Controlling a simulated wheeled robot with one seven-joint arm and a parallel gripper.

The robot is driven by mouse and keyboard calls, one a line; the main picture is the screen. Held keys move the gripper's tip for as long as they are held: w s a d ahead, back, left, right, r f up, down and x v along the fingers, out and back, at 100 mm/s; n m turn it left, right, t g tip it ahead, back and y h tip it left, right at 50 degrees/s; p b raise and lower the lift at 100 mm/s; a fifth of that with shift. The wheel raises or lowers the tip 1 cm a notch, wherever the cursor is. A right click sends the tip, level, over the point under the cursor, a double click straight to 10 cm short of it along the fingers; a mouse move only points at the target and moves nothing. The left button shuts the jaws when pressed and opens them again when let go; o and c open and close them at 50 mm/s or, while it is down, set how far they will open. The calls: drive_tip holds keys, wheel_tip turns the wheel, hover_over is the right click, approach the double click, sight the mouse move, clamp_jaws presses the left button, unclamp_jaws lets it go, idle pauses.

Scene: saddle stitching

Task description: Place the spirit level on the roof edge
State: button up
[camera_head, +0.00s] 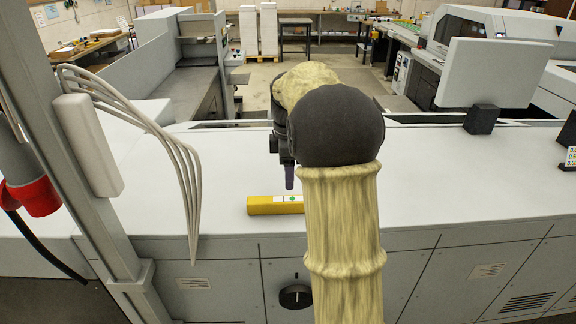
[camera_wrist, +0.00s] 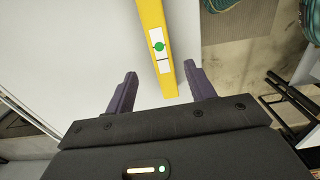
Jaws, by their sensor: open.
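A yellow spirit level (camera_head: 262,206) with a white label and a green vial lies on the white machine top near its front edge, partly hidden behind my arm. It also shows in the wrist view (camera_wrist: 151,20), running from the top edge down to between my fingers. My gripper (camera_wrist: 158,85) is open. Its two dark fingers stand one on each side of the level's near end, with gaps between, and it is not gripped. In the head view, one finger of my gripper (camera_head: 289,180) shows just above the level. No roof edge can be made out for certain.
The white machine top (camera_head: 450,170) is wide and mostly clear to the right. A grey post (camera_head: 75,130) with white cables (camera_head: 170,150) stands at the left. A grey monitor (camera_head: 493,72) on a black mount stands at the back right.

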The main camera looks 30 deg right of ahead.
wheel_tip(320, 180, up, 2)
drive_tip(key=shift+r, duration=0.25)
idle(0.5)
drive_tip(key=s+a+f+m+t, duration=0.1)
drive_tip(key=s+a+f+m, duration=0.5)
drive_tip(key=s, duration=0.3)
drive_tip(key=s+a+f+m+t, duration=0.1)
drive_tip(key=s+a+f+m, duration=0.6)
drive_tip(key=s+f, duration=0.2)
drive_tip(key=shift+t, duration=0.3)
drive_tip(key=shift+s+f, duration=0.1)
